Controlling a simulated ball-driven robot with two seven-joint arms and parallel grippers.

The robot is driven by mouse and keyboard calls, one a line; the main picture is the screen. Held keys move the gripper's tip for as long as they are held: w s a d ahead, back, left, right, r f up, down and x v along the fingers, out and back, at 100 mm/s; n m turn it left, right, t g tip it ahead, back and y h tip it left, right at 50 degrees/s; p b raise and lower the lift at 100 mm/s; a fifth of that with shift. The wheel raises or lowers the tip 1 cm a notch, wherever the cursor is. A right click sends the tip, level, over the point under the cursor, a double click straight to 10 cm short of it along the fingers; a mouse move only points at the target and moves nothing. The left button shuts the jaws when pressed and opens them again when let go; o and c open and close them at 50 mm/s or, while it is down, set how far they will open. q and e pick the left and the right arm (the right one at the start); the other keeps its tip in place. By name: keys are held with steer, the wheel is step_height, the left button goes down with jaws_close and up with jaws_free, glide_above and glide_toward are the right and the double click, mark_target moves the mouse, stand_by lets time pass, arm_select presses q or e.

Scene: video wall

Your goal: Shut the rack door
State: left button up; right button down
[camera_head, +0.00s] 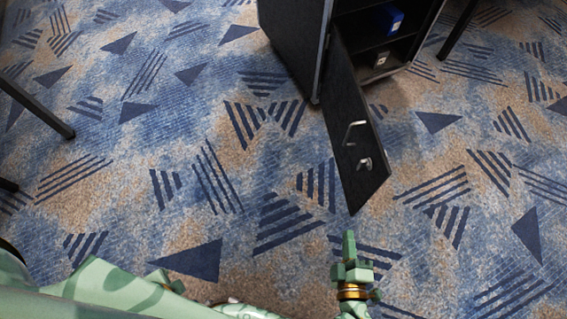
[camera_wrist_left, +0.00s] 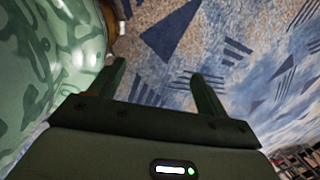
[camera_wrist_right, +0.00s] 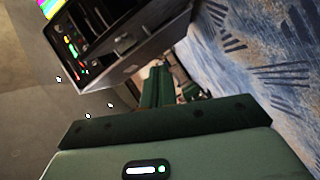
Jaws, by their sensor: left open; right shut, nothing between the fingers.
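The dark rack (camera_head: 293,40) stands at the top centre of the head view. Its door (camera_head: 345,95) hangs open, swung out toward me from the rack's front. A bent metal handle (camera_head: 352,132) and a smaller metal fitting (camera_head: 366,163) are near the door's free end. My right gripper (camera_head: 349,243) is shut and empty, just below the door's near corner in the picture; any contact cannot be told. In the right wrist view its closed fingers (camera_wrist_right: 157,88) point toward a dark, box-like shape (camera_wrist_right: 150,45). My left gripper (camera_wrist_left: 162,88) is open and empty over carpet.
Inside the rack are a blue box (camera_head: 388,19) and a small grey item (camera_head: 381,59) on shelves. Dark furniture legs (camera_head: 40,110) stand at left, and another (camera_head: 457,28) at upper right. The patterned carpet (camera_head: 230,170) is otherwise clear around the door.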

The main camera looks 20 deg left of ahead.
mark_target(371, 193)
arm_select(q)
steer(key=w+d+r+t+h+b, duration=0.1)
steer(key=w+d+r+t+b, duration=0.1)
steer(key=w+d+r+b, duration=0.2)
steer(key=shift+w+d+r+n+t+h+b, duration=0.35)
steer(key=shift+w+d+b, duration=0.2)
steer(key=shift+w, duration=1.2)
arm_select(e)
steer(key=shift+w+d+r+n+t, duration=0.3)
steer(key=shift+w+r+n, duration=0.4)
steer(key=shift+w, duration=1.4)
steer(key=shift+w+d+r+n+t, duration=0.3)
steer(key=shift+w+r+n, duration=0.35)
steer(key=shift+w, duration=1.4)
steer(key=shift+w+d+r+n+t, duration=0.3)
steer(key=shift+w+r+n, duration=0.35)
steer(key=shift+w, duration=1.45)
steer(key=shift+r, duration=0.1)
